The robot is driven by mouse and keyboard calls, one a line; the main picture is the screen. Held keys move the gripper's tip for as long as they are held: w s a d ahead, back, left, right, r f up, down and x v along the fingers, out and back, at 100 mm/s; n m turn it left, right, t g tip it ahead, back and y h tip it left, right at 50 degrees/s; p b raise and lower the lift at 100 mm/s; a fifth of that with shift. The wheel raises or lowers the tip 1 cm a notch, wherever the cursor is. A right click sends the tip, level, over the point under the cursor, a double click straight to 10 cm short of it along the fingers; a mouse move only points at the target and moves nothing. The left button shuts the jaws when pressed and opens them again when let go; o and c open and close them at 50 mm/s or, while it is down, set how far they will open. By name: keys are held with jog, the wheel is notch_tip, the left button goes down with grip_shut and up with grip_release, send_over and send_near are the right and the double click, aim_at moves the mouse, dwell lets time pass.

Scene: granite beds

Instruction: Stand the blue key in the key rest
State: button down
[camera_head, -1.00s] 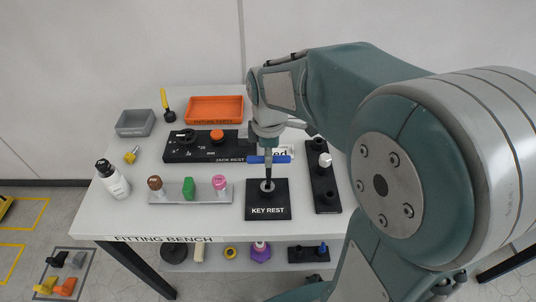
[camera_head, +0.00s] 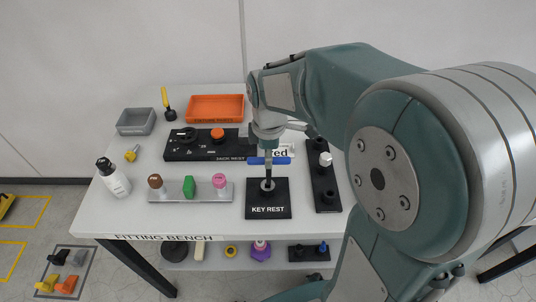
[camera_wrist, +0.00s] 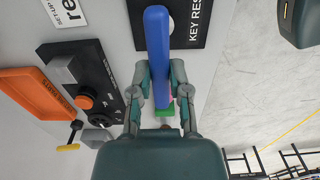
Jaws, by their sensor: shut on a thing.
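The blue key (camera_head: 281,160) has a blue crossbar and a dark shaft below it. In the wrist view the blue bar (camera_wrist: 157,40) runs lengthwise between my fingers. My gripper (camera_head: 267,153) is shut on the key, above the key rest (camera_head: 268,211). The wrist view shows my gripper's fingers (camera_wrist: 160,88) on both sides of the bar. The key rest is a black block with a pale ring on top. The shaft looks upright and its lower end meets the ring in the head view; I cannot tell how deep it sits.
A black rack (camera_head: 327,191) with a white-topped piece stands close right of the rest. To the left, a grey strip (camera_head: 205,194) holds brown, green and pink pieces. The jack rest (camera_head: 184,151), orange tray (camera_head: 230,97) and grey bin (camera_head: 136,131) stand farther back.

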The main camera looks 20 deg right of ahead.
aim_at(269, 176)
jog(key=shift+f, duration=1.6)
jog(key=c, duration=0.5)
grip_release()
jog(key=shift+r, duration=2.5)
notch_tip(269, 176, up, 12)
jog(key=s+f+m+t, duration=0.1)
jog(key=s+m+t, duration=0.1)
jog(key=s+m, duration=0.2)
jog(key=s+f+m+t, duration=0.1)
jog(key=s+f+m, duration=0.1)
jog(key=s+m, duration=0.3)
jog(key=s+f+m+t, duration=0.1)
jog(key=s+m+t, duration=0.1)
jog(key=s+m, duration=0.3)
jog(key=shift+a+f+t, duration=0.15)
jog(key=shift+f+t, duration=0.15)
